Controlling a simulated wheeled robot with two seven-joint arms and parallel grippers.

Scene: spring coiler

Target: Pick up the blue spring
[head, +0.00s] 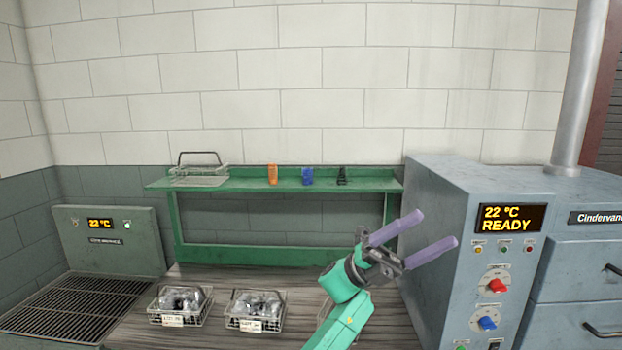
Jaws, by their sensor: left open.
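The blue spring (307,177) stands on the green shelf (230,184) at the back of the bench. An orange spring (272,174) is to its left and a dark spring (342,176) to its right. My left gripper (432,234) is open and empty, with its two purple fingers spread apart. It is lower and to the right of the blue spring in the picture, in front of the grey machine's left edge. My right gripper is not in view.
Two wire baskets with metal parts, one left (180,306) and one right (255,311), sit on the bench; my arm partly hides a third. An empty wire basket (199,175) is on the shelf's left end. The grey machine (455,270) reads 22 °C READY.

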